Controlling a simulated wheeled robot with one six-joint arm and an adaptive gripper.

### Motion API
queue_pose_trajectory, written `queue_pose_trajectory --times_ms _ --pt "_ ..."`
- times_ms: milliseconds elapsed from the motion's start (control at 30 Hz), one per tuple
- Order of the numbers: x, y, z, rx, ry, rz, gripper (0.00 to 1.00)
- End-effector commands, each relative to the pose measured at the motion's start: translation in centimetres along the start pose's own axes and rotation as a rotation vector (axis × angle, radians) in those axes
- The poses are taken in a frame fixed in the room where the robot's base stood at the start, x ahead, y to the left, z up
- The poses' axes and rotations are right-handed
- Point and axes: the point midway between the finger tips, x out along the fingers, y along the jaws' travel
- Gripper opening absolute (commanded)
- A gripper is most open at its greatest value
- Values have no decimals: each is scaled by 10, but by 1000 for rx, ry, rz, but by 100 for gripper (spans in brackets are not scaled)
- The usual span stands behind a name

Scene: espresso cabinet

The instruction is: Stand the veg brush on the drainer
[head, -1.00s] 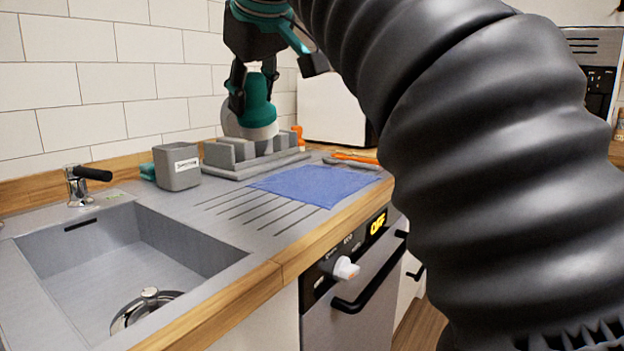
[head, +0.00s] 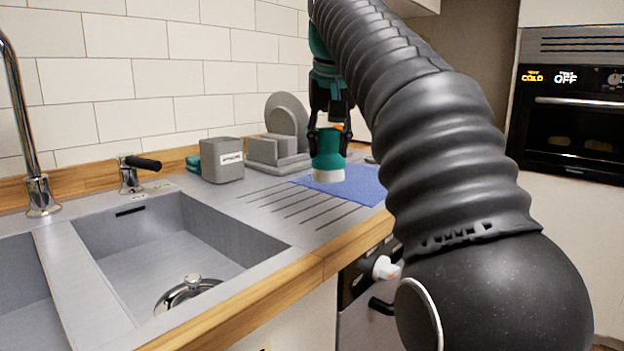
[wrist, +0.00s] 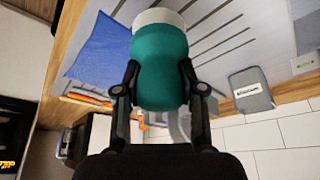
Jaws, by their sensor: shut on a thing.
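My gripper (head: 328,130) points down in the head view and is shut on the teal veg brush (head: 327,166). The brush hangs upright with its pale bristle end down. It overlaps the blue cloth (head: 364,184) in the picture. I cannot tell how far its lower end is from the surface. The wrist view shows my gripper's fingers (wrist: 160,95) on both sides of the brush (wrist: 160,62), its pale end facing away. The grooved steel drainer (head: 285,198) lies beside the sink, with the cloth over its far right part. The drainer's grooves also show in the wrist view (wrist: 215,45).
A grey labelled caddy (head: 221,161) stands at the back of the counter. A grey rack (head: 272,152) with a round plate (head: 287,115) is next to it. The sink basin (head: 180,250) and black-handled tap (head: 132,175) are left. The grooved area left of the brush is clear.

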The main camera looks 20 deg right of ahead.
Motion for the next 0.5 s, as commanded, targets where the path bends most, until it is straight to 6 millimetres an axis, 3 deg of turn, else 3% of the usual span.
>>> queue_pose_trajectory --times_ms 200,367,500 --pt "25 -28 -9 -3 0 -1 12" --pt "32 -33 -9 -2 1 0 12" --pt "51 -33 -1 -2 -1 0 12"
